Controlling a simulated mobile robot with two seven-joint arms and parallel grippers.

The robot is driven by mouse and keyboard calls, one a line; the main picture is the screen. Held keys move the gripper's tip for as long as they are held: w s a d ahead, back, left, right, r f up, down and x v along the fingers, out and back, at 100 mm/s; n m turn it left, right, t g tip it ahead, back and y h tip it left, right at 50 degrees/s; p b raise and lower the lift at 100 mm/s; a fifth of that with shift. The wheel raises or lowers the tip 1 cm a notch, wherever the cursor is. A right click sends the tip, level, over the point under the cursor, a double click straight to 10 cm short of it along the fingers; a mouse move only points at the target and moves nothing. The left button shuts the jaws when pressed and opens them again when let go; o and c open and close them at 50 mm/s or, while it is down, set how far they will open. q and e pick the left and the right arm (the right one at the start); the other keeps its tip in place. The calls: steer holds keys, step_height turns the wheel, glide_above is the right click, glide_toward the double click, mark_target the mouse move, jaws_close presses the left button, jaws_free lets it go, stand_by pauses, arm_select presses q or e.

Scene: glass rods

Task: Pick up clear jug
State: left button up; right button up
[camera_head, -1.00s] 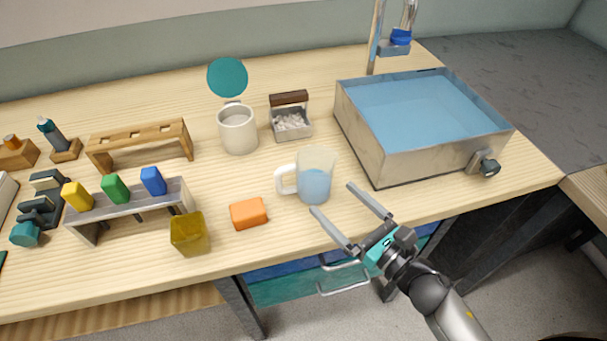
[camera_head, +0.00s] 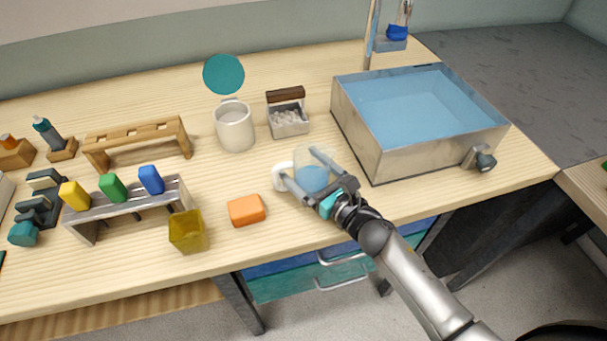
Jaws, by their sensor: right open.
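The clear jug (camera_head: 313,179) stands upright on the wooden table, with blue liquid in its lower part and a white handle (camera_head: 279,177) on its left side. My right gripper (camera_head: 297,164) is open, with one finger on each side of the jug. The left finger lies between the jug's body and the handle side; the right finger runs along the jug's right side. I cannot tell whether the fingers touch it. The gripper hides part of the jug's lower front. My left gripper is not in view.
A metal basin of blue water (camera_head: 375,155) stands to the right of the jug. An orange block (camera_head: 246,210) lies to its left, near the front edge. A white mug (camera_head: 235,131) and a small metal caddy (camera_head: 289,129) stand behind. Drawers (camera_head: 300,279) are below the table.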

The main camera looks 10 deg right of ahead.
steer(key=shift+w+a, duration=0.15)
steer(key=shift+w, duration=0.15)
steer(key=c, duration=1.3)
